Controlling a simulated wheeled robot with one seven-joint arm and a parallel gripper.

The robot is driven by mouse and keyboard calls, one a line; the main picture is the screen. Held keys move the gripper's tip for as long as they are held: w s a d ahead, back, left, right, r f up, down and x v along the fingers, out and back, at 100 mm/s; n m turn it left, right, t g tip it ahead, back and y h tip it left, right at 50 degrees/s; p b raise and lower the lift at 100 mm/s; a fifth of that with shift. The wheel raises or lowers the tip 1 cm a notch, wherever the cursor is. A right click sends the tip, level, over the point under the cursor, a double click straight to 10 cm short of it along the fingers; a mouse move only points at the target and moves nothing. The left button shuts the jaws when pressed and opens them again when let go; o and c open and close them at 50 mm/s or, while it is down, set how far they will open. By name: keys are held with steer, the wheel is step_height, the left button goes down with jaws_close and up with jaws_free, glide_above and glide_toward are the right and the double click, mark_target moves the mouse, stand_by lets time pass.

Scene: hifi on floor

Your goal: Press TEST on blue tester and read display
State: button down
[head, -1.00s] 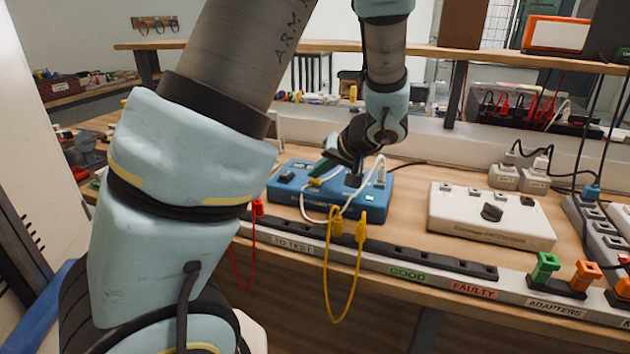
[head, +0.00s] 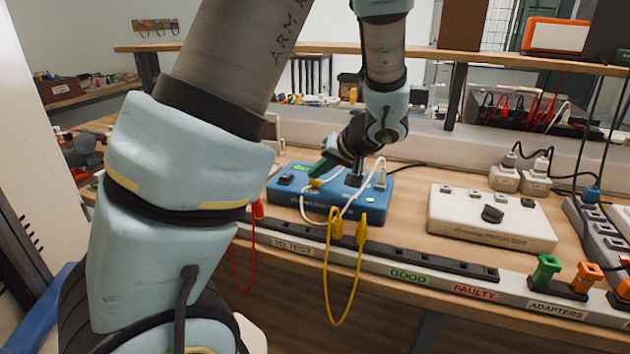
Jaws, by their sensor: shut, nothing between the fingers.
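The blue tester (head: 300,205) sits on the wooden bench near the middle of the head view. White cables and a yellow plug are on its top. Contact with the tester cannot be made out, and the TEST button is not distinguishable.
Green and orange adapters (head: 546,268) stand at the right. A shelf runs above the back.

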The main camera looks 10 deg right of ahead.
mark_target(319, 183)
steer(key=shift+r, duration=0.45)
steer(key=shift+r+p, duration=1.3)
steer(key=shift+r, duration=1.25)
steer(key=shift+d, duration=0.1)
